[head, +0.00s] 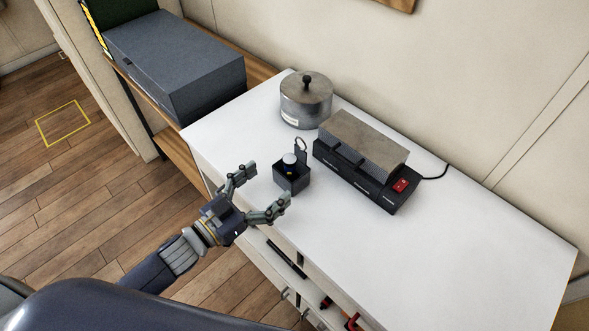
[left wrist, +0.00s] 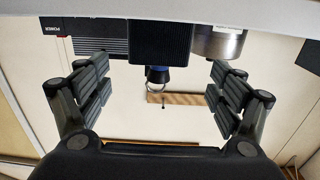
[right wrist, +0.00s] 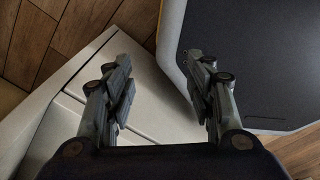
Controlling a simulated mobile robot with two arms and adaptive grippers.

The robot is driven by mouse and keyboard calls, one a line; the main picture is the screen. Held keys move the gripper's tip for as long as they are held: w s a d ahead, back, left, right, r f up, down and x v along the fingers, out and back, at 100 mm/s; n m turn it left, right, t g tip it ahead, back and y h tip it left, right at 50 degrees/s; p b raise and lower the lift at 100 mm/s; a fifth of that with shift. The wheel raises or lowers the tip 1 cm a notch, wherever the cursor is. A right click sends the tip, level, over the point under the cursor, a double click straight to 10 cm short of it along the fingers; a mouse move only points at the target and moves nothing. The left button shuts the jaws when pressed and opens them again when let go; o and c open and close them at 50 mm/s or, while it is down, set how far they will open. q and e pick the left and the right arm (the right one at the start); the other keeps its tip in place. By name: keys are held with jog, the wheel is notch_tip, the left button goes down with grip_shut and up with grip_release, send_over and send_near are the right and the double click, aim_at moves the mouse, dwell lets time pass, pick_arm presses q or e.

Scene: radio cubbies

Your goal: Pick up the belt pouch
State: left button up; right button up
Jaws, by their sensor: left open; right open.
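The belt pouch looks to be the small dark box (head: 291,180) with a round knob and a ring on top, near the front edge of the white counter. In the left wrist view the dark pouch (left wrist: 160,45) shows between and beyond the fingers. My left gripper (head: 266,187) is open, at the counter's front edge, with its fingers pointing at the pouch. I see no finger closed on it. My right gripper (right wrist: 160,80) is open and empty in the right wrist view, away from the pouch.
Behind the pouch on the white counter (head: 450,240) stand a lidded metal pot (head: 305,103) and a black device (head: 368,176) with a red switch and a grey block on top. A grey case (head: 175,60) sits on a shelf at left. The counter's right part is clear.

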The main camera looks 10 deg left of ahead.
aim_at(291, 168)
pick_arm(q)
jog(key=shift+w+d, duration=0.35)
jog(key=shift+w, duration=0.2)
jog(key=shift+w+d, duration=0.2)
jog(key=shift+w, duration=0.1)
jog(key=shift+w+d, duration=0.1)
jog(key=shift+w, duration=0.1)
jog(key=p+x, duration=0.1)
jog(key=x, duration=0.3)
jog(key=shift+d+f, duration=0.15)
jog(key=shift+d, duration=0.05)
jog(key=shift+w+d, duration=0.2)
jog(key=shift+w, duration=0.1)
jog(key=shift+w+d+f, duration=0.1)
jog(key=shift+w, duration=0.05)
jog(key=c, duration=1.2)
pick_arm(e)
jog(key=shift+w+r, duration=0.4)
jog(key=shift+r, duration=0.3)
